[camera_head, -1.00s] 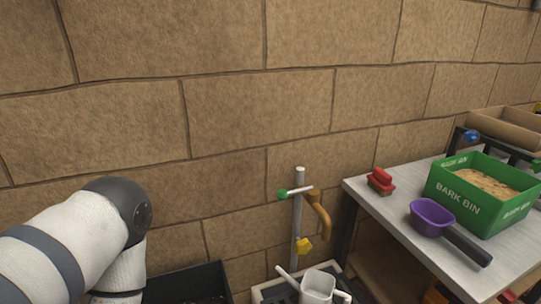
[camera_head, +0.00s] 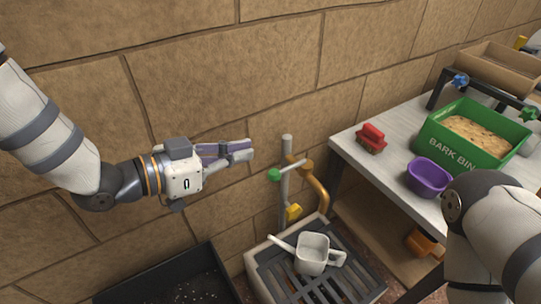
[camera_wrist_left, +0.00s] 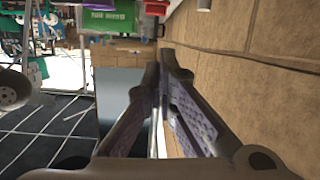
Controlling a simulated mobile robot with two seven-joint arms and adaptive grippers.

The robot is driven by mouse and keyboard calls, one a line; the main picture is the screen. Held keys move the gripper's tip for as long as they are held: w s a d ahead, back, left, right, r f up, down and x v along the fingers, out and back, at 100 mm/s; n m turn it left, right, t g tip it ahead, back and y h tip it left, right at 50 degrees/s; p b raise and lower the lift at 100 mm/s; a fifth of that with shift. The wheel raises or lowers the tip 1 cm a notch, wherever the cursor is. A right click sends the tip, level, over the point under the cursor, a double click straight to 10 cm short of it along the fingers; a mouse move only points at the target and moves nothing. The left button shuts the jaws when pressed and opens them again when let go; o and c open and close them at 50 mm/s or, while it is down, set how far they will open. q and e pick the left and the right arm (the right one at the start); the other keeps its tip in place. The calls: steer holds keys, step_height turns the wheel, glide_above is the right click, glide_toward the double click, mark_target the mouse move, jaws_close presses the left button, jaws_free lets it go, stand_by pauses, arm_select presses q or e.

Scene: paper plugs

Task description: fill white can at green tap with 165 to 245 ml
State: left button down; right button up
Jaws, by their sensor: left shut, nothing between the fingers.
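The white can (camera_head: 312,256) stands upright on the dark slotted grate of a drain basin (camera_head: 262,285), its long thin spout pointing left. The green tap's round green handle (camera_head: 274,174) sits on a lever on a grey standpipe (camera_head: 286,160). An orange-brown curved pipe (camera_head: 320,192) hangs on its right, and a yellow knob (camera_head: 293,211) is lower down. My left gripper (camera_head: 247,150) is shut and empty, left of and a little above the green handle in the picture, apart from it. Its fingers (camera_wrist_left: 172,75) fill the middle of the left wrist view. My right gripper is out of view; the can's inside is unclear.
A black tray (camera_head: 170,275) lies at lower left. The brick wall stands close behind the tap.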

arm_select(q)
steer(key=b, duration=0.1)
glide_above(273, 172)
steer(key=w+d, duration=0.1)
step_height(273, 172, down, 3)
steer(key=shift+r, duration=0.15)
steer(key=f, duration=0.2)
steer(key=shift+s+a+f, duration=0.25)
steer(key=shift+a+f, duration=0.05)
steer(key=shift+s+a+f, duration=0.15)
steer(key=shift+s+f, duration=0.1)
steer(key=shift+f, duration=0.1)
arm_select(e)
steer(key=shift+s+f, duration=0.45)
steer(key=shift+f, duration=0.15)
